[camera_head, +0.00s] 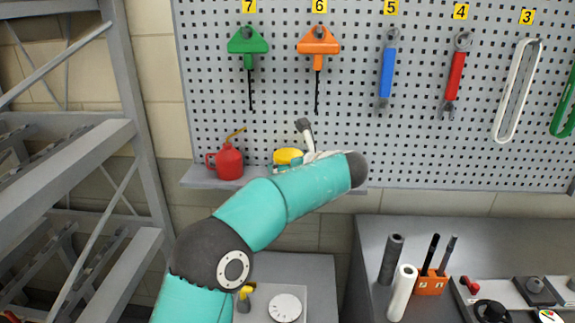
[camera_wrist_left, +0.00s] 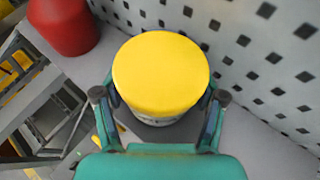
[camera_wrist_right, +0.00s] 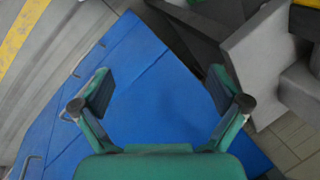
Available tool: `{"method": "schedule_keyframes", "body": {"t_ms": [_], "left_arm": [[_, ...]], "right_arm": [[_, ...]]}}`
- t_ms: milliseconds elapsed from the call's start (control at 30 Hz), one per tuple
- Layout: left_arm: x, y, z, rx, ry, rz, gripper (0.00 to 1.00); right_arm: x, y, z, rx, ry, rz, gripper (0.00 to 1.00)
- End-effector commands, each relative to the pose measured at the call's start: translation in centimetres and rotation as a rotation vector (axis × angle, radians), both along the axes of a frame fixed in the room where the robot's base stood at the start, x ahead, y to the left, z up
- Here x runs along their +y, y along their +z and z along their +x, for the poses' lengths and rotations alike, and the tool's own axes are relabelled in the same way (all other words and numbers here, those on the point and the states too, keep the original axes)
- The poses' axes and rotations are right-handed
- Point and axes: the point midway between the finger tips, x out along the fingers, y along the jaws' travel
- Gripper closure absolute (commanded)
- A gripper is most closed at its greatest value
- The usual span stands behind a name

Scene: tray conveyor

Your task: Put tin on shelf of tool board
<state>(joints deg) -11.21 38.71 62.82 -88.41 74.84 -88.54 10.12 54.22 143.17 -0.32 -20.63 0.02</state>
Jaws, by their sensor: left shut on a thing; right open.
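The tin has a yellow lid and a pale body; the tin (camera_head: 288,156) is at the shelf of the tool board, partly hidden by my left arm. In the left wrist view the tin (camera_wrist_left: 160,73) sits between the fingers of my left gripper (camera_wrist_left: 160,108), which is shut on it. The grey shelf (camera_head: 200,180) runs along the bottom of the perforated tool board (camera_head: 345,110). Whether the tin's base touches the shelf is hard to tell. My right gripper (camera_wrist_right: 160,98) is open and empty above a blue surface (camera_wrist_right: 150,70).
A red oil can (camera_head: 229,161) stands on the shelf left of the tin; it also shows in the left wrist view (camera_wrist_left: 65,22). Tools hang on the board above. A grey rack (camera_head: 70,170) is at left, a bench (camera_head: 450,235) at right. Shelf right of the tin looks clear.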

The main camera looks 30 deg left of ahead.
Motion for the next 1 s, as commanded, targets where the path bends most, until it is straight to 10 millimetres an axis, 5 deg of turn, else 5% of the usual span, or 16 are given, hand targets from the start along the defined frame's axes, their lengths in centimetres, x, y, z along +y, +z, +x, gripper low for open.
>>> {"method": "schedule_keyframes", "body": {"t_ms": [67, 100, 233, 667, 1000], "left_arm": [[0.0, -0.2, 0.0, -0.001, 0.0, 0.0, 0.85], [0.0, -0.3, 0.0, 0.0, 0.0, 0.0, 0.28], [0.0, -0.3, 0.0, 0.0, 0.0, 0.0, 0.06], [-0.1, 0.1, 0.0, -0.001, -0.002, 0.0, 0.05], [-4.7, 1.9, -2.3, -0.002, -0.006, -0.001, 0.05]], "right_arm": [[0.0, -0.1, 0.0, 0.0, 0.0, 0.0, 0.02], [0.0, -0.1, 0.0, 0.0, 0.0, 0.0, 0.02], [0.0, -0.1, 0.0, 0.0, 0.0, 0.0, 0.02], [0.0, 0.0, 0.0, 0.0, 0.0, 0.0, 0.02], [0.0, -1.3, 0.0, 0.0, 0.0, 0.0, 0.02]]}}
